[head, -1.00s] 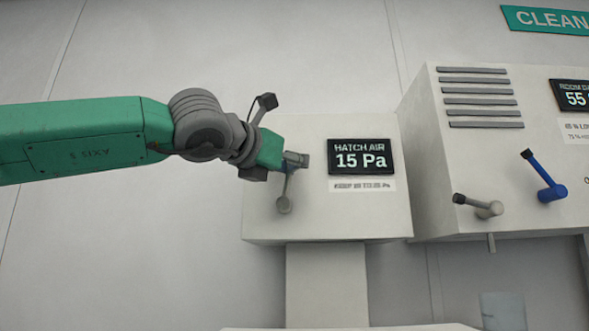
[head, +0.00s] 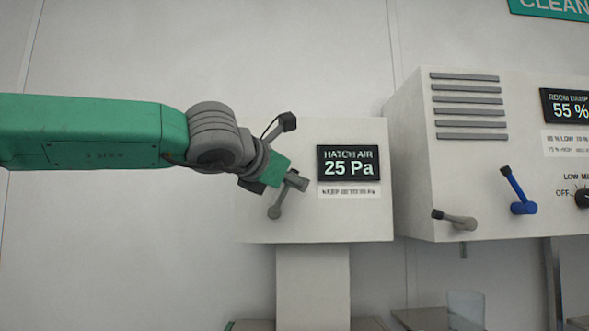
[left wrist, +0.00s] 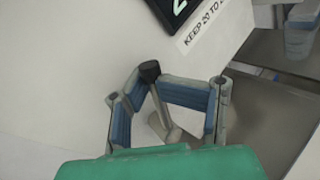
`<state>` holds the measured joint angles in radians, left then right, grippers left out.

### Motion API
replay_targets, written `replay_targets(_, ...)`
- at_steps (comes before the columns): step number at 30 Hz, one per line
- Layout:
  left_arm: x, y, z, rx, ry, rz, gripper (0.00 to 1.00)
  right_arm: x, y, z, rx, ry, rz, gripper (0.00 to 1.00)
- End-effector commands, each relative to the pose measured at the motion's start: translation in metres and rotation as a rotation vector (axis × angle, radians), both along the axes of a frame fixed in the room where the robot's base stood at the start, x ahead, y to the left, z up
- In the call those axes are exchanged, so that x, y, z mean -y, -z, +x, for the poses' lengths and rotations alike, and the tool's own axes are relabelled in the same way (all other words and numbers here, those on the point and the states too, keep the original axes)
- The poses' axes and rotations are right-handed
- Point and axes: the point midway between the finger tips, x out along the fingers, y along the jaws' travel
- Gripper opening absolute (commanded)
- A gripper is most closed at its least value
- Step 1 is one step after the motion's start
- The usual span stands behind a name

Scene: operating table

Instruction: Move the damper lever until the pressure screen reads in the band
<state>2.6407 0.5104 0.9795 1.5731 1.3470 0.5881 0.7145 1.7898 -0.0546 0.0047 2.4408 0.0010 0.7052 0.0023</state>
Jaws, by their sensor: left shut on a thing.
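The damper lever (head: 279,203) is a grey arm on a round pivot at the front of the white hatch-air box. It leans up and to the right. My left gripper (head: 297,180) is shut on its upper end. In the left wrist view the lever's dark knob (left wrist: 150,70) shows between the blue-padded fingers of the left gripper (left wrist: 149,87). The pressure screen (head: 348,162), right of the lever, reads HATCH AIR 25 Pa. The label (left wrist: 207,31) below it starts "KEEP 20 TO"; the rest is cut off. My right gripper is not in view.
A larger white cabinet (head: 411,160) stands to the right. It has a vent, a 55 % screen (head: 569,106), a grey lever (head: 455,220), a blue lever (head: 518,192) and a dark knob (head: 582,197). A clear container (head: 466,309) stands low at the right.

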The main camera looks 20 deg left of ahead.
Motion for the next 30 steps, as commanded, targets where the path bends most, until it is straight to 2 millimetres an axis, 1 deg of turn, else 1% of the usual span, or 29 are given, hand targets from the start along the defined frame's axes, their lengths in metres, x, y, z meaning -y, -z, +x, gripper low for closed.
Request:
replay_targets(1, -0.003, 0.005, 0.002, -0.008, -0.007, 0.002, 0.00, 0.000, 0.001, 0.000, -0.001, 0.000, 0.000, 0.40)
replay_targets(7, -0.003, 0.005, 0.002, -0.009, -0.006, 0.001, 0.00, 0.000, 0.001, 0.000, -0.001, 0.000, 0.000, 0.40)
replay_targets(8, -0.003, 0.005, 0.002, -0.009, -0.006, 0.001, 0.24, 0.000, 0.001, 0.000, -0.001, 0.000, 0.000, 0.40)
replay_targets(20, 0.001, 0.002, 0.001, -0.002, -0.004, -0.003, 0.24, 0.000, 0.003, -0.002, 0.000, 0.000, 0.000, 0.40)
replay_targets(23, 0.000, 0.003, 0.000, 0.005, -0.004, -0.021, 0.24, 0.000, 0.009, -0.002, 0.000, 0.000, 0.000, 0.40)
replay_targets(25, -0.002, 0.003, 0.000, 0.013, -0.005, -0.043, 0.24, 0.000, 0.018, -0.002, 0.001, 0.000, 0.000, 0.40)
replay_targets(30, -0.006, 0.003, -0.002, 0.038, -0.002, -0.123, 0.24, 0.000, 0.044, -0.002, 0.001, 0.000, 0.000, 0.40)
